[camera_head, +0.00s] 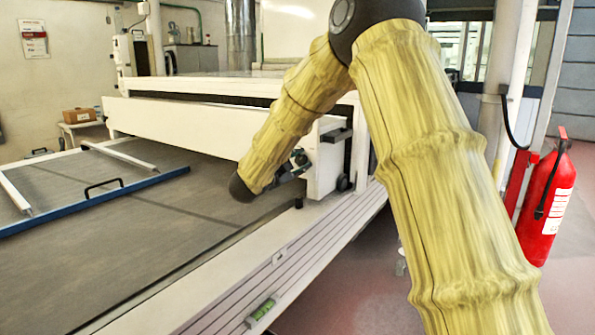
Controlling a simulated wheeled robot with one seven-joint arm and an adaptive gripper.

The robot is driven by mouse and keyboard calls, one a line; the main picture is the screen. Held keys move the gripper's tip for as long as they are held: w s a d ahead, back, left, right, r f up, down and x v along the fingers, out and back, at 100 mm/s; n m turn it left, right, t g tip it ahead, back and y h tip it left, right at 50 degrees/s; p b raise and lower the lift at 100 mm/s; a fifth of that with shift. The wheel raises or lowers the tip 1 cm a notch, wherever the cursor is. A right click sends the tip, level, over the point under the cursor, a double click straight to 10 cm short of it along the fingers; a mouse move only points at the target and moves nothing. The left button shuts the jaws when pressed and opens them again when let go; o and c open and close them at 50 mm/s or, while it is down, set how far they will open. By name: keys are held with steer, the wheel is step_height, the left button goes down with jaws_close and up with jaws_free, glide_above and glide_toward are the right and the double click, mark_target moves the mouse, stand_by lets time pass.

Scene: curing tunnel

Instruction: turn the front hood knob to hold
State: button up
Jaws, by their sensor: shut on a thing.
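The front hood (190,128) of the curing tunnel is a long white panel above the grey belt. It ends at a white end box (328,165) on the right. My gripper (299,163) is at the left side of this end box, coming from the lower left, with my yellow-sleeved arm bent over it. Its jaws are shut on the front hood knob, which is small and mostly hidden by the fingers. The knob's angle and any markings cannot be made out.
A black bracket (337,135) and a dark round part (345,183) are on the end box. A blue-edged frame (95,203) lies on the belt (150,260). A red fire extinguisher (545,205) stands at right.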

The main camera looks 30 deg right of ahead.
steer(key=shift+f+m+b, duration=0.15)
steer(key=shift+m+b, duration=0.3)
steer(key=shift+m, duration=0.15)
steer(key=o, duration=1)
steer(key=shift+a, duration=0.1)
steer(key=v, duration=1.2)
